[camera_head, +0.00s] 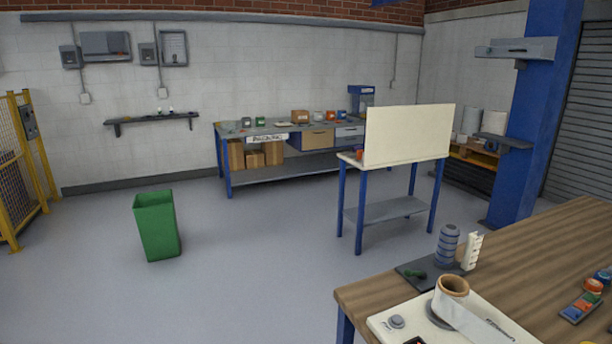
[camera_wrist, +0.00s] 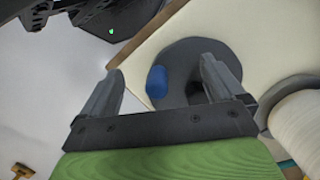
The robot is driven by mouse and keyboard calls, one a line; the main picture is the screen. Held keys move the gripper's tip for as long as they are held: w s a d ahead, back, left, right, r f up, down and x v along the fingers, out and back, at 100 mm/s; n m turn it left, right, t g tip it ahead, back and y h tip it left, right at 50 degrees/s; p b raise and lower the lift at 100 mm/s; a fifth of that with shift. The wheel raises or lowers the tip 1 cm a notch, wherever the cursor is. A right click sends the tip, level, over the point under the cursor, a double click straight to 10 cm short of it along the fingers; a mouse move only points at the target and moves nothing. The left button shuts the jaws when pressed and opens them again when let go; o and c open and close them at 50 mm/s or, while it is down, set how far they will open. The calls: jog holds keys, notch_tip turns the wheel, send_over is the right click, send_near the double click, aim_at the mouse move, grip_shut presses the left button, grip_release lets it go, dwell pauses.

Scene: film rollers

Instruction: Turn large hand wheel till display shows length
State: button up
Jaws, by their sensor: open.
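In the wrist view a round dark grey disc (camera_wrist: 187,50), which looks like the hand wheel, lies on a cream surface (camera_wrist: 140,62). A blue knob (camera_wrist: 157,82) stands on its left part. My gripper (camera_wrist: 162,70) is open, its two fingers pointing at the disc, with the knob showing between them and nothing gripped. The right finger hides part of the disc. I cannot tell whether a finger touches it. No readable display shows. My gripper is not clearly seen in the head view.
A white roll (camera_wrist: 300,125) is right of my gripper. In the head view the wooden bench (camera_head: 560,240) bears a film roll (camera_head: 451,287) on a cream board, a grey ribbed cylinder (camera_head: 447,246) and small coloured items (camera_head: 580,306). A green bin (camera_head: 157,226) stands on open floor.

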dwell(0.3)
notch_tip(320, 180, up, 7)
jog(key=p, duration=0.6)
jog(key=shift+r, duration=0.1)
jog(key=w+a+r+n+t+h, duration=0.1)
jog(key=w+a+r+n+h, duration=0.15)
jog(key=a+r+n, duration=0.4)
jog(key=w+a+r+n+t+h, duration=0.1)
jog(key=w+a+r+n, duration=0.25)
jog(key=a+r, duration=0.55)
jog(key=s+a+r+n+t, duration=0.1)
jog(key=s+a+r+n, duration=0.2)
jog(key=a, duration=0.3)
jog(key=s+a+r+n+t+y, duration=0.1)
jog(key=s+a+r+n+t, duration=0.1)
jog(key=s+a+n, duration=0.2)
jog(key=a+n, duration=0.2)
jog(key=shift+s+a+r, duration=0.2)
jog(key=shift+a+r, duration=0.2)
